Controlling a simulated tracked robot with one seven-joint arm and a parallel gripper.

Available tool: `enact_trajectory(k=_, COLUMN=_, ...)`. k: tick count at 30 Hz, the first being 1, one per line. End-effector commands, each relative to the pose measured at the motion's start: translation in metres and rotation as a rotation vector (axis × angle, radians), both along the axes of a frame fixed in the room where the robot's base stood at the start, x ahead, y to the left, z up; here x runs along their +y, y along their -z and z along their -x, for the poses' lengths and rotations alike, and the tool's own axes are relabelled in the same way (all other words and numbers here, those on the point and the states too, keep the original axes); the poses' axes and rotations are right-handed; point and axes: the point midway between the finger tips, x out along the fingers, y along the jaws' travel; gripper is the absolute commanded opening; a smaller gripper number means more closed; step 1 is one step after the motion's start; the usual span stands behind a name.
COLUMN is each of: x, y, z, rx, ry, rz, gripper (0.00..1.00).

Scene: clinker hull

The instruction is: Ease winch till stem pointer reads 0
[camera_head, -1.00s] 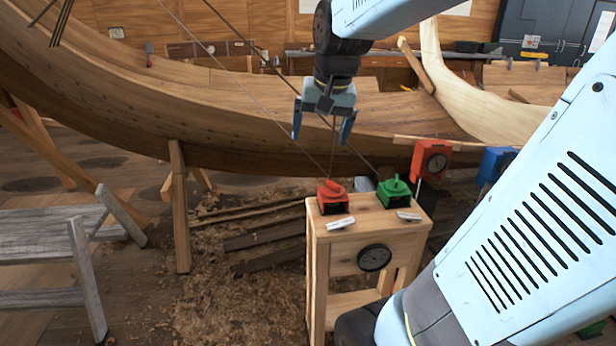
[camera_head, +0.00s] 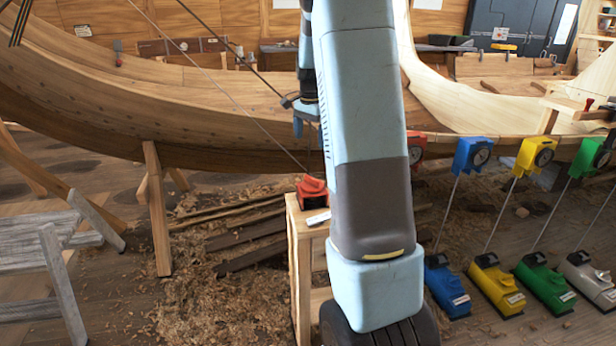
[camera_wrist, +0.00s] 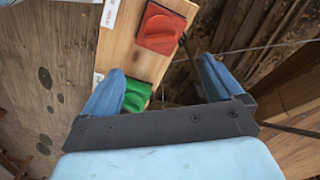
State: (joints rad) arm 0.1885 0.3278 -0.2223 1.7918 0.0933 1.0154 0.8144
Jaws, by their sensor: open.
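A red winch (camera_head: 312,188) with a raised knob sits on top of a wooden stand (camera_head: 300,265); it also shows in the wrist view (camera_wrist: 161,29). A green winch (camera_wrist: 136,95) sits beside it, hidden behind my arm in the head view. My gripper (camera_wrist: 162,66) is open and empty above the stand, its blue fingers apart. The left finger lies close to the green winch in the picture; I cannot tell whether they touch. In the head view my arm hides part of the gripper. The stand's front dial is hidden, and I cannot tell which dial is the stem pointer.
Blue (camera_head: 471,156), yellow (camera_head: 532,156) and green (camera_head: 586,158) dial boxes stand along the hull (camera_head: 230,115), with rods down to coloured floor units (camera_head: 494,283). A red dial box (camera_head: 416,145) is partly hidden. Thin lines slope down towards the stand. A grey trestle (camera_head: 50,235) stands left.

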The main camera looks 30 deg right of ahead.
Motion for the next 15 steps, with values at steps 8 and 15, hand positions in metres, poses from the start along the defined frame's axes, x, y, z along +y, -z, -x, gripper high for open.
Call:
enact_trajectory(k=8, x=-0.011, y=0.020, z=-0.009, rx=0.020, ry=0.049, rz=0.000, gripper=0.94)
enact_trajectory(k=15, x=-0.010, y=0.054, z=-0.009, rx=0.022, ry=0.048, rz=0.000, gripper=0.94)
